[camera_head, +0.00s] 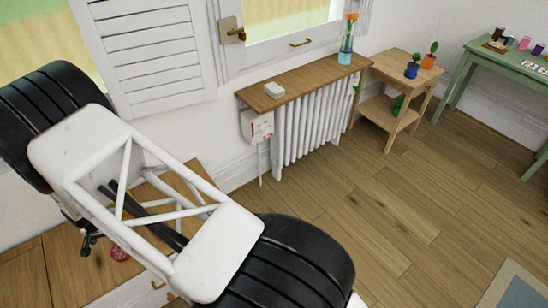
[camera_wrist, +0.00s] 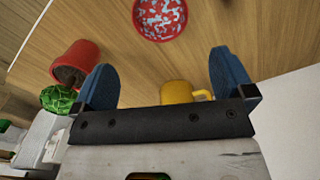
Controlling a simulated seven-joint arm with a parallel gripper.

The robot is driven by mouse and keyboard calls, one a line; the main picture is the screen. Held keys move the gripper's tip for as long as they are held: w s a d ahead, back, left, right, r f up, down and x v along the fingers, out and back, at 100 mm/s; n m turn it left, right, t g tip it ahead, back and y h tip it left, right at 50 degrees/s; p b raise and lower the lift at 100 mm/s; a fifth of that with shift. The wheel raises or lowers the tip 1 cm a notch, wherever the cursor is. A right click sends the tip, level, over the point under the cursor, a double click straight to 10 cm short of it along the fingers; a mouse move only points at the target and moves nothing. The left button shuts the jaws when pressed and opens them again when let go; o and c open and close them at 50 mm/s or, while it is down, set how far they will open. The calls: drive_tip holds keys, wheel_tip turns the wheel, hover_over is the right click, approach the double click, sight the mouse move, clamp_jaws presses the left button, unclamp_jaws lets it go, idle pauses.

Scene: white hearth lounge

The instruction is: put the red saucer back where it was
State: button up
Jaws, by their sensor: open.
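A round red saucer (camera_wrist: 159,18) with a pale blue-grey mottled middle lies on a wooden surface in the wrist view, cut off by the top edge. My gripper (camera_wrist: 161,60) has its two blue fingers spread wide, with nothing held between them. The saucer is beyond the fingertips, apart from them. In the head view my arm hides much of the lower left. A small red thing (camera_head: 118,253) shows there on the wood beside my arm; I cannot tell for sure whether it is the saucer.
In the wrist view a yellow mug (camera_wrist: 182,92) shows partly behind the gripper's bar. A red pot (camera_wrist: 75,62) and a green ball-like thing (camera_wrist: 57,98) are left of the fingers. In the head view a radiator shelf (camera_head: 305,83) holds a vase (camera_head: 346,48); a side table (camera_head: 398,65) stands right.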

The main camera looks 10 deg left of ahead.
drive_tip(key=w+d+r+m, duration=0.1)
drive_tip(key=w+d+r, duration=0.8)
drive_tip(key=r, duration=0.2)
drive_tip(key=w+d+r, duration=0.8)
drive_tip(key=d+r, duration=0.1)
drive_tip(key=r, duration=0.2)
drive_tip(key=w+d+r+m+t, duration=0.1)
drive_tip(key=w+d+r, duration=0.2)
drive_tip(key=d+r, duration=0.85)
drive_tip(key=w+d+r, duration=0.3)
drive_tip(key=d+r, duration=0.5)
drive_tip(key=d, duration=0.7)
drive_tip(key=s+d+r+m, duration=0.1)
drive_tip(key=s+d+r, duration=0.2)
drive_tip(key=d, duration=0.5)
drive_tip(key=s+d+r+t, duration=0.1)
drive_tip(key=s+d+r, duration=0.25)
drive_tip(key=d, duration=0.45)
drive_tip(key=s+d+r+m, duration=0.1)
drive_tip(key=s+d+r, duration=0.15)
drive_tip(key=d, duration=0.65)
drive_tip(key=s+d+r, duration=0.2)
drive_tip(key=s+d, duration=1.4)
drive_tip(key=s, duration=0.2)
drive_tip(key=shift+s+d+r+m+t, duration=0.2)
drive_tip(key=shift+s+m+t, duration=0.1)
drive_tip(key=shift+m, duration=0.1)
